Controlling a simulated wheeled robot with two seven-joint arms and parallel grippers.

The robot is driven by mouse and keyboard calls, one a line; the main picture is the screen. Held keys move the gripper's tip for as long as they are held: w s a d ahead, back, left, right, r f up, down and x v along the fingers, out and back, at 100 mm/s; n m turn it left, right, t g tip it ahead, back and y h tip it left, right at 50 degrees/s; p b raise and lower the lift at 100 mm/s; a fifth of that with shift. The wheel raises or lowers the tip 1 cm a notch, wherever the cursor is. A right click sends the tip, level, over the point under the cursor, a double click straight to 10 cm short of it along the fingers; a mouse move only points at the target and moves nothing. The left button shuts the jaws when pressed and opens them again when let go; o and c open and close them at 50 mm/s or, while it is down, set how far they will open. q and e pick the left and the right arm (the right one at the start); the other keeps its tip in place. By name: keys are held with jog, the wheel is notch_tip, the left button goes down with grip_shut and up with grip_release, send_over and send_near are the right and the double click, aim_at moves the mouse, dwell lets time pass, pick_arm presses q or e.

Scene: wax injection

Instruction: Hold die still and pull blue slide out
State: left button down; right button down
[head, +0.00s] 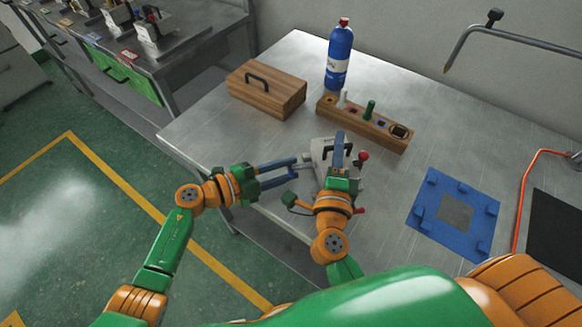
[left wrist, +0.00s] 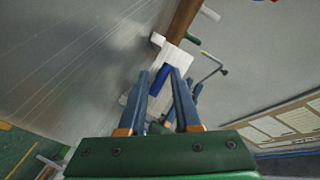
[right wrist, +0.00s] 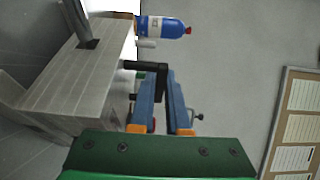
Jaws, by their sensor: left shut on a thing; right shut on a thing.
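The die (head: 322,152) is a pale metal block on the steel table, partly hidden by my right gripper in the head view. It also shows as a grey block in the right wrist view (right wrist: 75,75). The blue slide (left wrist: 160,80) lies between my left fingertips beside the pale die in the left wrist view. My left gripper (head: 297,168) is shut on the slide from the die's left. My right gripper (head: 341,147) is over the die and shut on a black bar (right wrist: 157,68) that appears to belong to it. How far the slide sits inside the die is hidden.
Behind the die stand a wooden block with several small parts (head: 328,106), a wooden box with a handle (head: 267,92) and a blue bottle (head: 339,58). A blue frame (head: 424,214) lies to the right. Red-knobbed parts (head: 363,155) sit close to my right gripper. Bare table lies left of the die.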

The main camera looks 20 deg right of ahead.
pick_arm(q)
jog(key=c, duration=0.9)
grip_release()
jog(key=shift+w+a, duration=0.1)
pick_arm(e)
jog(key=shift+f, duration=0.15)
pick_arm(q)
jog(key=shift+o, duration=0.8)
jog(key=shift+a, duration=0.15)
pick_arm(e)
jog(key=shift+a, duration=0.1)
pick_arm(q)
jog(key=v, duration=1.2)
pick_arm(e)
jog(key=c, duration=0.8)
grip_release()
